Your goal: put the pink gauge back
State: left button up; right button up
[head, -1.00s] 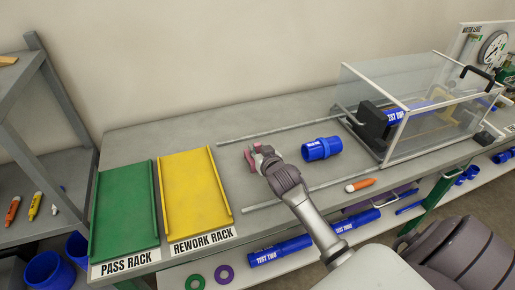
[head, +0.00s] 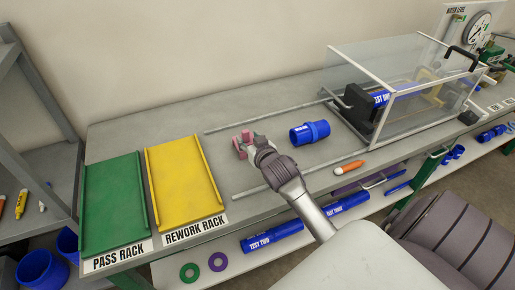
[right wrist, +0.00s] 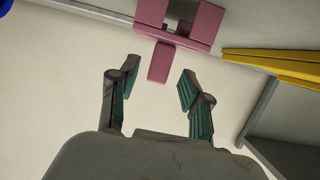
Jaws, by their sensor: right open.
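The pink gauge (head: 243,139) is on or just above the grey bench, right of the yellow rework rack; I cannot tell whether it touches the bench. My right gripper (head: 250,149) is at its near side, partly covering it. In the right wrist view the gauge (right wrist: 180,22) is a blocky pink piece with a notch, and its short tab points back between the fingers. There my right gripper (right wrist: 158,84) is open, with visible gaps on both sides of the tab. My left gripper is not in view.
The yellow rework rack (head: 186,183) and green pass rack (head: 112,203) lie at left. A blue pipe fitting (head: 310,132) stands right of the gripper, before a clear-walled tank (head: 385,75). An orange marker (head: 349,167) lies by the front edge. Thin rails (head: 268,116) run along the bench.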

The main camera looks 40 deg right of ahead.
jog(key=v, duration=0.8)
jog(key=shift+s+b, duration=0.15)
jog(key=shift+b, duration=0.2)
jog(key=shift+a, duration=0.1)
